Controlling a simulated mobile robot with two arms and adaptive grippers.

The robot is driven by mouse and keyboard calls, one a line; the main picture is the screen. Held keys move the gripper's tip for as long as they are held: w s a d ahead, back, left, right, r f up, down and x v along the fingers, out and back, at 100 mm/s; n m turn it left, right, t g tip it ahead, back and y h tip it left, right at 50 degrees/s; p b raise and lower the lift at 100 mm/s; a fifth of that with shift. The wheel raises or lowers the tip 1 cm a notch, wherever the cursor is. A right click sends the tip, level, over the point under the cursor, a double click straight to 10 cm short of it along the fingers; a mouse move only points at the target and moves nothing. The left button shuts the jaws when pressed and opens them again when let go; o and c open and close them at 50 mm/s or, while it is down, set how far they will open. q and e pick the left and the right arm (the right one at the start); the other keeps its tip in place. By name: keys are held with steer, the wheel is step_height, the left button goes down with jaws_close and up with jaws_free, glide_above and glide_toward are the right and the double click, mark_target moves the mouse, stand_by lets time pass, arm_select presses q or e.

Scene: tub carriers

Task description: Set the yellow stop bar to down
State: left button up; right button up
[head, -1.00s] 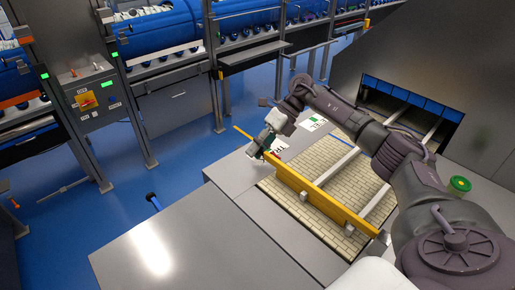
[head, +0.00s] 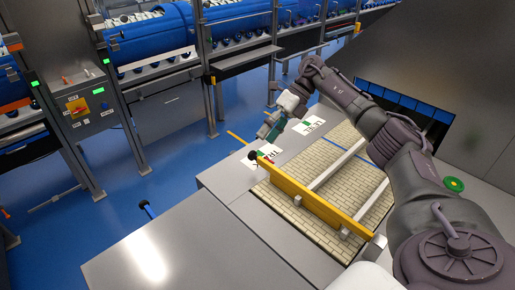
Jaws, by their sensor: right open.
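The yellow stop bar (head: 315,199) is a long beam running along the near-left side of a tan slatted bed (head: 300,217). A black knob (head: 252,156) shows at its far-left end, with a small red spot beside it. Whether the bar is up or down is hard to tell. My right gripper (head: 267,133) is open and empty, a little above and to the right of the knob, apart from it as far as I can see. Its fingers are small and partly unclear. My left gripper is not in view.
White labels with green marks (head: 309,127) lie on the grey worktop behind the bar. Two pale rails cross the bed to a dark opening with blue tubs (head: 405,98). A green round button (head: 454,184) is at right. The grey top in front (head: 160,250) is clear.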

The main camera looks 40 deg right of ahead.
steer(key=shift+v, duration=1.8)
